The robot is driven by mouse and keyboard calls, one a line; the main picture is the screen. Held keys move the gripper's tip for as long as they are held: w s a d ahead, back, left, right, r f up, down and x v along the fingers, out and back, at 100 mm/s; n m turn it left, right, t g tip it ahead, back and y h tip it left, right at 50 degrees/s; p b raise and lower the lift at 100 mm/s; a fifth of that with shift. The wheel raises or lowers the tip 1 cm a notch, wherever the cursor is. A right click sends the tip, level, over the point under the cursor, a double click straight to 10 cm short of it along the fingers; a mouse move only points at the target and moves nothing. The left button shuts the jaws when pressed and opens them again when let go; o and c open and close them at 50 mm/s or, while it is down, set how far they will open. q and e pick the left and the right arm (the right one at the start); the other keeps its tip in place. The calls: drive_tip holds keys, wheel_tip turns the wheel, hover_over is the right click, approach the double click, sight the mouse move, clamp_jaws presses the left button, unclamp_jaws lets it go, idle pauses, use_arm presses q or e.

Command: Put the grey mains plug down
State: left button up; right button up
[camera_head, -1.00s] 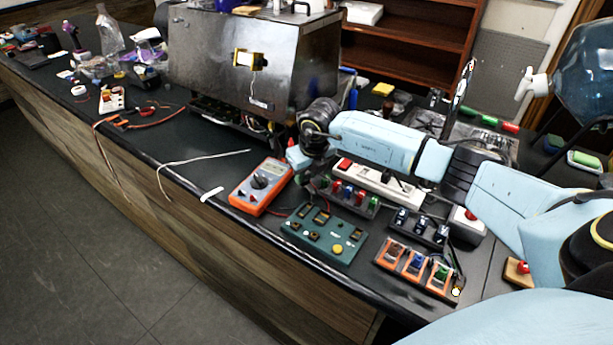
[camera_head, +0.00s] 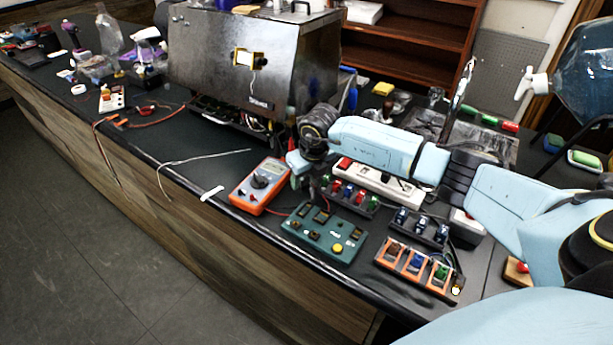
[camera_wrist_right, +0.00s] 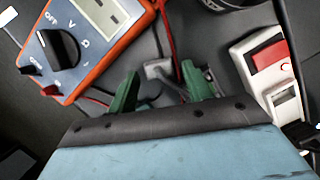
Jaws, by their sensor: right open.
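The grey mains plug (camera_wrist_right: 158,70) shows in the right wrist view, between and just beyond the fingertips, low over or on the dark counter; I cannot tell whether it touches the counter. A grey cable runs from it. My right gripper (camera_wrist_right: 160,82) is open, with one green finger on each side of the plug. In the head view my right gripper (camera_head: 298,178) points down at the counter, just right of the orange multimeter (camera_head: 261,184), and the plug cannot be made out there. My left gripper is not in view.
A white power strip (camera_head: 377,182) with a red switch lies right of the gripper; it also shows in the wrist view (camera_wrist_right: 270,75). A green circuit board (camera_head: 323,232) and an orange-framed block (camera_head: 416,265) lie nearer the front edge. A metal brewer (camera_head: 245,75) stands behind.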

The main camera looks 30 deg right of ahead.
drive_tip(key=v, duration=1.2)
drive_tip(key=shift+b, duration=0.4)
idle(0.5)
